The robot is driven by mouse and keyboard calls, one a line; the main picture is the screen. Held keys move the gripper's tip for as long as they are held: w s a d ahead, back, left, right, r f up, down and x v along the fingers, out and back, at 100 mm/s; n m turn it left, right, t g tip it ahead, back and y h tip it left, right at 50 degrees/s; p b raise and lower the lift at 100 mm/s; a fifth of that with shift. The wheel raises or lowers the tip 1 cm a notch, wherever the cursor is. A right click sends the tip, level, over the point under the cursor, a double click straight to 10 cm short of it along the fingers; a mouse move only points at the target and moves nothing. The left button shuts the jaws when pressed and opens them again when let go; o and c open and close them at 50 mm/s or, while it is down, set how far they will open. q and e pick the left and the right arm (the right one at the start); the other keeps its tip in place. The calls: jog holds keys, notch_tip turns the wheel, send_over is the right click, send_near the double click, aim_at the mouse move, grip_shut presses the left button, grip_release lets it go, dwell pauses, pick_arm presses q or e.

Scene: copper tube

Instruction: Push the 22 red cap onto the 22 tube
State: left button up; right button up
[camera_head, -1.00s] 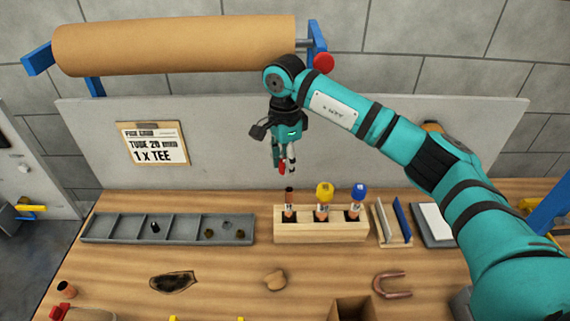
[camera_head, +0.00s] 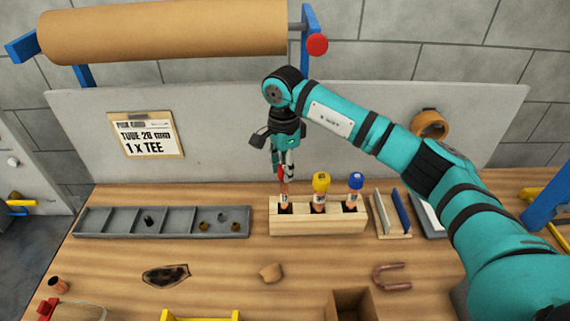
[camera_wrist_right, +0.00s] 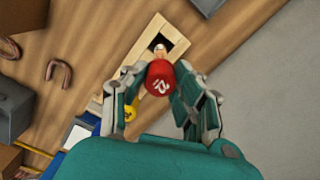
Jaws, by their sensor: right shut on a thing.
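The red cap (camera_wrist_right: 161,83), marked 22, is between the fingers of my right gripper (camera_wrist_right: 158,95). In the head view my right gripper (camera_head: 284,172) is shut on it directly above the left tube (camera_head: 285,200) in the wooden rack (camera_head: 320,226). Only a little red of the cap shows there. The cap is at or very near the tube's top; I cannot tell whether it touches or sits on it. In the right wrist view the tube's light label (camera_wrist_right: 159,48) shows just beyond the cap. My left gripper is not in view.
In the same rack stand a yellow-capped tube (camera_head: 320,189) and a blue-capped tube (camera_head: 356,187). A grey compartment tray (camera_head: 100,222) with small fittings lies left of it. A small upright holder (camera_head: 393,214) stands right. Bench space in front holds a bent copper tube (camera_head: 391,276).

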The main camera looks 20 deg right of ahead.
jog(key=shift+d, duration=0.1)
jog(key=shift+b, duration=0.7)
dwell(1.5)
jog(key=shift+f+b, duration=1.55)
jog(key=shift+f, duration=0.35)
jog(key=o, duration=0.8)
jog(key=shift+c, duration=0.2)
jog(key=shift+r, duration=0.1)
jog(key=shift+r, duration=0.2)
notch_tip(320, 180, up, 7)
